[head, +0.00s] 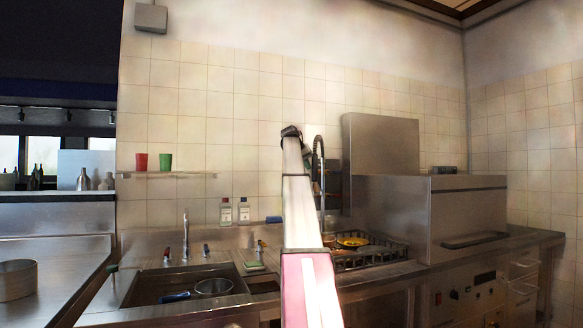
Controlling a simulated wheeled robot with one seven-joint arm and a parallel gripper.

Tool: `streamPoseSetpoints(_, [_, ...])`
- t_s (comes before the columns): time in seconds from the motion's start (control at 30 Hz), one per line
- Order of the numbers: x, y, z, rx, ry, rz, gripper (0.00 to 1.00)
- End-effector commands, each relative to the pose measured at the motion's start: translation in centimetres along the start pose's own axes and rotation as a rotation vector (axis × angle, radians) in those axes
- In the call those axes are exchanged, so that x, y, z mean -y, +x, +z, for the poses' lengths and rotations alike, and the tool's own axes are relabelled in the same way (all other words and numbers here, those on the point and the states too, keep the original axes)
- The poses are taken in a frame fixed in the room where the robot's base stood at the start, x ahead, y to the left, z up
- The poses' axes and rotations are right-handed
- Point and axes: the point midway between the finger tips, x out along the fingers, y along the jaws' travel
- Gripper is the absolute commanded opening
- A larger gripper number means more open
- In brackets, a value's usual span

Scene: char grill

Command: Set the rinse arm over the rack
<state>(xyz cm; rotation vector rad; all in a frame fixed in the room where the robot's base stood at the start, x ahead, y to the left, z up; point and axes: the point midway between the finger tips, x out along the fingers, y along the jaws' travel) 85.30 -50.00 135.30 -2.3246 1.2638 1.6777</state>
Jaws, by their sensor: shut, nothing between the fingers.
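The rinse arm (318,158) is a dark coiled hose on a tall curved spout. It stands upright against the tiled wall, just right of my arm. The black wire rack (372,261) sits on the counter to the right of the sink, with a yellow plate (352,241) in it. My arm reaches up the middle of the picture and covers the rack's left side and part of the rinse arm's base. My gripper (291,132) is at the dark far end, shut and empty, close to the rinse arm's top in the picture. Its fingertips are hard to make out, and contact cannot be told.
A sink (172,288) with a strainer (213,286) lies left of my arm, with a tall tap (185,236) behind it. Two bottles (243,211) stand at the wall. A steel dishwasher (441,221) stands right of the rack. A shelf holds red and green cups.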

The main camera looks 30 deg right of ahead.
Motion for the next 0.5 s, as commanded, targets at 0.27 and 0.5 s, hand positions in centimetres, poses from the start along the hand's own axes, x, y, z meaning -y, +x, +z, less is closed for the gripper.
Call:
streamPoseSetpoints(0.27, [-7.2, 3.0, 1.7, -0.101, -0.188, -0.101, 0.0])
streamPoseSetpoints(0.5, [-12.0, 5.7, 1.3, -0.185, -0.347, -0.186, 0.0])
